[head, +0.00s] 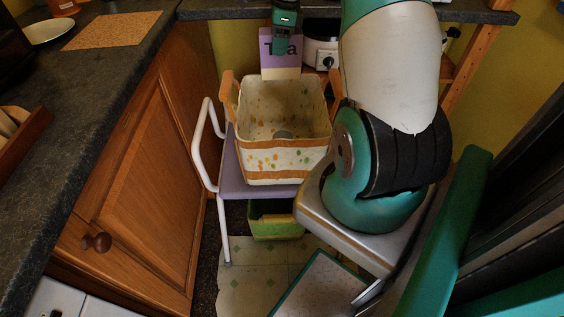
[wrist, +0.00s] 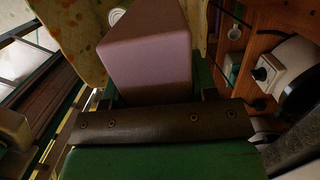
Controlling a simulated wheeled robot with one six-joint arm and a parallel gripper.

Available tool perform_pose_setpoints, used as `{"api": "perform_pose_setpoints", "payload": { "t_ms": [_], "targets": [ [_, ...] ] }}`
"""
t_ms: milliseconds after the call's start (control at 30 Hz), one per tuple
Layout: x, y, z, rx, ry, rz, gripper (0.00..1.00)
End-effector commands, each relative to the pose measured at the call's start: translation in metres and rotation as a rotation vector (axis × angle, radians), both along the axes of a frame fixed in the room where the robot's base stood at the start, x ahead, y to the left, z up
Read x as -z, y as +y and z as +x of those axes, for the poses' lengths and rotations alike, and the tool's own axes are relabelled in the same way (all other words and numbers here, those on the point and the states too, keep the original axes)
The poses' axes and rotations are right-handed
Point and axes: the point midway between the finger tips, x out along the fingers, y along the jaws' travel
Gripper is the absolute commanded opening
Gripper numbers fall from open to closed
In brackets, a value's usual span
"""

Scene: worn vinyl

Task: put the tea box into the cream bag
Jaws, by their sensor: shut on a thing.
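The tea box (head: 279,57) is purple with a cream lower band and dark lettering. My gripper (head: 283,38) is shut on it and holds it upright above the far rim of the cream bag. In the wrist view the tea box (wrist: 150,62) is a plain purple block between the fingers, with my gripper (wrist: 155,105) across its near end. The cream bag (head: 287,158) is open-topped, spotted, with orange-brown bands and two handles. It stands on a lilac seat, and part of it shows in the wrist view (wrist: 75,30). A small round grey thing lies on its floor.
The lilac seat (head: 232,180) has a white tube frame (head: 198,140). A green bin (head: 275,222) stands below it. A dark worktop (head: 70,110) and wooden cupboard (head: 140,190) are at the left. A white appliance (head: 321,52) stands behind the bag, at the right.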

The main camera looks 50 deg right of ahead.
Motion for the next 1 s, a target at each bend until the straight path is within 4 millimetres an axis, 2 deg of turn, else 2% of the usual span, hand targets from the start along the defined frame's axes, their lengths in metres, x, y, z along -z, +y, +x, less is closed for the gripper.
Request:
{"api": "perform_pose_setpoints", "payload": {
  "t_ms": [33, 167, 267, 500, 700, 1000],
  "targets": [
    [0.011, -0.001, -0.001, 0.01, 0.0, 0.0, 0.09],
    [0.024, -0.002, -0.001, 0.022, 0.002, 0.002, 0.09],
    [0.044, -0.002, -0.002, 0.022, 0.004, 0.005, 0.09],
    [0.112, -0.001, -0.002, 0.021, 0.005, 0.004, 0.09],
    [0.157, -0.002, -0.001, 0.02, 0.002, 0.002, 0.09],
    [0.184, -0.002, -0.001, 0.02, 0.002, 0.002, 0.09]
  ]
}}
